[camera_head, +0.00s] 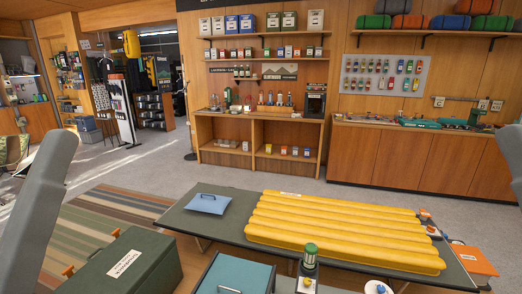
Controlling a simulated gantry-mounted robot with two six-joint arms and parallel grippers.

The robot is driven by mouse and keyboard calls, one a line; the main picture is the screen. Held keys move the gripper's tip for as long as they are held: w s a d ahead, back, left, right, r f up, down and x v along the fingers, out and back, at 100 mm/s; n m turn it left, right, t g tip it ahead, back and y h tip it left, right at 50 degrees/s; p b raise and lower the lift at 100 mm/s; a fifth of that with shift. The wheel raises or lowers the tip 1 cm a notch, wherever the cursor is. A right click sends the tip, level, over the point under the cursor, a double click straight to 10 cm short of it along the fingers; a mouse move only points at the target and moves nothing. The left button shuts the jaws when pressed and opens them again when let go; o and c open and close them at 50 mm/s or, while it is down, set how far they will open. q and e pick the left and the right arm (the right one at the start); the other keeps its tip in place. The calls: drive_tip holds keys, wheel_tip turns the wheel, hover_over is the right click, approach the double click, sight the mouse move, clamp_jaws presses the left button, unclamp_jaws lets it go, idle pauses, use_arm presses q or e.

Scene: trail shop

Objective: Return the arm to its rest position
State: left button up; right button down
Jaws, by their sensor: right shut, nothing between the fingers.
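One of my grey arm links rises along the left edge of the head view, its rounded top beside the shop floor. Another grey link of mine shows at the right edge, cut off by the frame. No fingertips of either gripper can be made out. Neither visible link touches anything that I can see.
A green box (125,265) stands front left. Wooden counters (410,160) line the back. Grey floor (150,170) lies open between.

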wheel_tip(320, 180, up, 37)
drive_tip(key=p, duration=3.3)
drive_tip(key=shift+w+f+y, duration=0.15)
drive_tip(key=shift+w+y, duration=0.1)
drive_tip(key=shift+y, duration=0.05)
